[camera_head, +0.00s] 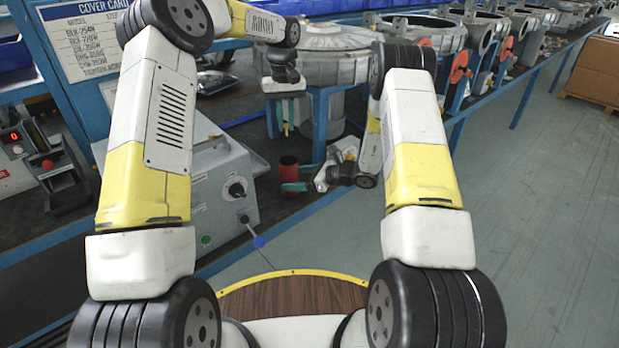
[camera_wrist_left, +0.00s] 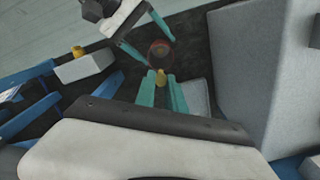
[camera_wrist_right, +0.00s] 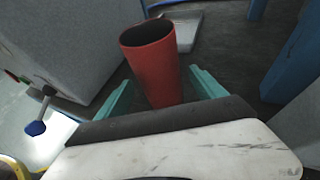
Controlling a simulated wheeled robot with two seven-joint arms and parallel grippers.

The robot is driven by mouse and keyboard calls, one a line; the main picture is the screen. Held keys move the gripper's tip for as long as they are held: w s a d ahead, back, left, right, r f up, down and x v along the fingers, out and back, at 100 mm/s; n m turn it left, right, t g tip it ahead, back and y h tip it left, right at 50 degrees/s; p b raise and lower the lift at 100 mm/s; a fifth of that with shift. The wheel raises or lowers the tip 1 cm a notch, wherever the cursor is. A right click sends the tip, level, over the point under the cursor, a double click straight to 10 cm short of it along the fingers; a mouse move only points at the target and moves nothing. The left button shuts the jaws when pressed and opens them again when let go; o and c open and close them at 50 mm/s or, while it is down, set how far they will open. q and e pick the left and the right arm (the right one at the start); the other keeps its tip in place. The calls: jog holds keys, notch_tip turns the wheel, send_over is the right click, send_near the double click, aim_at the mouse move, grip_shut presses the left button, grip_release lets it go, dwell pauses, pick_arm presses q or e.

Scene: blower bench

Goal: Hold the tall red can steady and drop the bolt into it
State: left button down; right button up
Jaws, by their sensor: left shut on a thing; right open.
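The tall red can (camera_head: 289,170) stands upright on the dark bench, with its open top up. It fills the middle of the right wrist view (camera_wrist_right: 153,65). My right gripper (camera_head: 296,187) is open low down at the can, one teal finger on each side in its wrist view (camera_wrist_right: 163,92). My left gripper (camera_head: 286,115) points down above the can and is shut on the small yellow bolt (camera_wrist_left: 161,77). In the left wrist view the can's dark mouth (camera_wrist_left: 160,52) shows just past the bolt's tip; the bolt is apart from the can.
A grey control box (camera_head: 225,185) with knobs and a blue-tipped lever stands left of the can. A large round metal housing (camera_head: 325,65) on blue legs stands behind. A flat light plate (camera_wrist_right: 180,32) lies on the bench behind the can. The bench edge is close on the right.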

aim_at(286, 134)
jog(key=shift+x, duration=1.5)
jog(key=c, duration=1.5)
pick_arm(q)
jog(key=shift+w+f, duration=0.1)
jog(key=shift+f, duration=2.2)
pick_arm(e)
jog(key=shift+r, duration=0.1)
pick_arm(q)
jog(key=c, duration=1.3)
grip_release()
jog(key=shift+r, duration=0.1)
